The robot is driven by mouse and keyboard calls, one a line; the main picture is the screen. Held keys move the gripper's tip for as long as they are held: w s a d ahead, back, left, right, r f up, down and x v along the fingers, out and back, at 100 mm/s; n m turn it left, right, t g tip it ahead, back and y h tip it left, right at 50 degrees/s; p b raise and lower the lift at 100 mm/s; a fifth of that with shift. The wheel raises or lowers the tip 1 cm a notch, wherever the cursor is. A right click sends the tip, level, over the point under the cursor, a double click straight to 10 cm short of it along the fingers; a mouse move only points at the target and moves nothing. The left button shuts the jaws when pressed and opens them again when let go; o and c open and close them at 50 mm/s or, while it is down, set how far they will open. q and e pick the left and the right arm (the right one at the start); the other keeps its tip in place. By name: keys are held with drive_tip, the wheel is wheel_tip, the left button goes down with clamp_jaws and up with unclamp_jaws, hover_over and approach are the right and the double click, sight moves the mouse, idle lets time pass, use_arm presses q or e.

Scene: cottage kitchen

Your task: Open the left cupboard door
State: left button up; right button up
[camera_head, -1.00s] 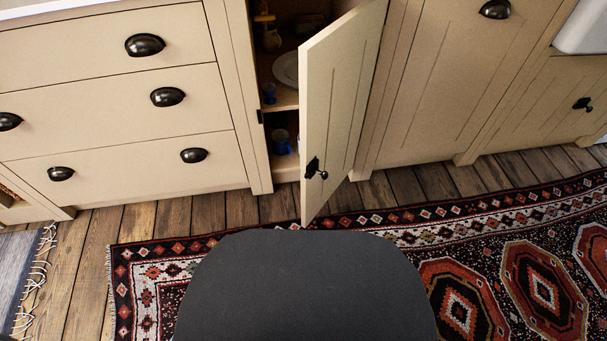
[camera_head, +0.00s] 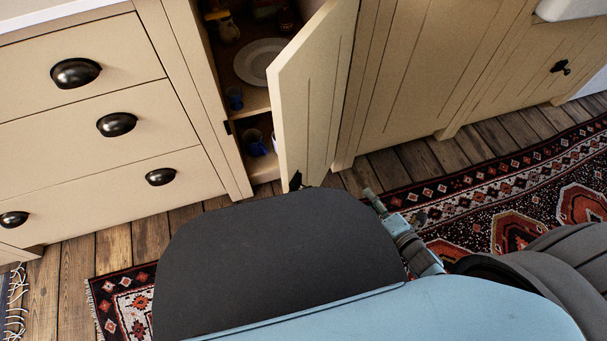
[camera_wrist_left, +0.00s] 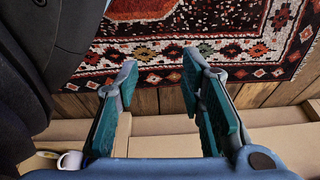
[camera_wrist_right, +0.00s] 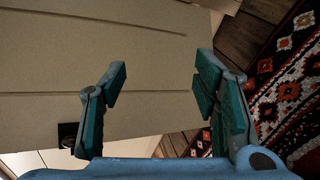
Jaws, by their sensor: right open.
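The cream cupboard door (camera_head: 318,90) stands ajar, swung outward with its hinges on the right. Its dark handle (camera_head: 295,180) is mostly hidden behind my grey body. My right gripper (camera_head: 393,208) is low, to the right of the door. In the right wrist view, the open, empty fingers (camera_wrist_right: 160,72) face the door panel (camera_wrist_right: 100,50), and a dark fitting (camera_wrist_right: 68,133) shows at lower left; I cannot tell whether they touch it. My left gripper (camera_wrist_left: 160,80) is open and empty in its wrist view, above the floor and cream woodwork.
Inside the cupboard are a white plate (camera_head: 260,62) and blue cups (camera_head: 255,142). Drawers with dark cup pulls (camera_head: 117,124) stand at left. A patterned rug (camera_head: 500,190) covers the wooden floor. A white mug (camera_wrist_left: 70,160) shows in the left wrist view.

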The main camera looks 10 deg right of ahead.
drive_tip(key=a+r+n+t+y, duration=0.1)
drive_tip(key=a+r+n+y, duration=0.2)
drive_tip(key=r+n+y, duration=0.5)
drive_tip(key=n+g+y, duration=0.2)
drive_tip(key=n+y, duration=0.1)
drive_tip(key=n, duration=1.2)
approach(298, 181)
drive_tip(key=x, duration=0.8)
drive_tip(key=shift+w+a+f, duration=0.1)
drive_tip(key=shift+w+f, duration=0.1)
drive_tip(key=shift+c, duration=0.4)
clamp_jaws()
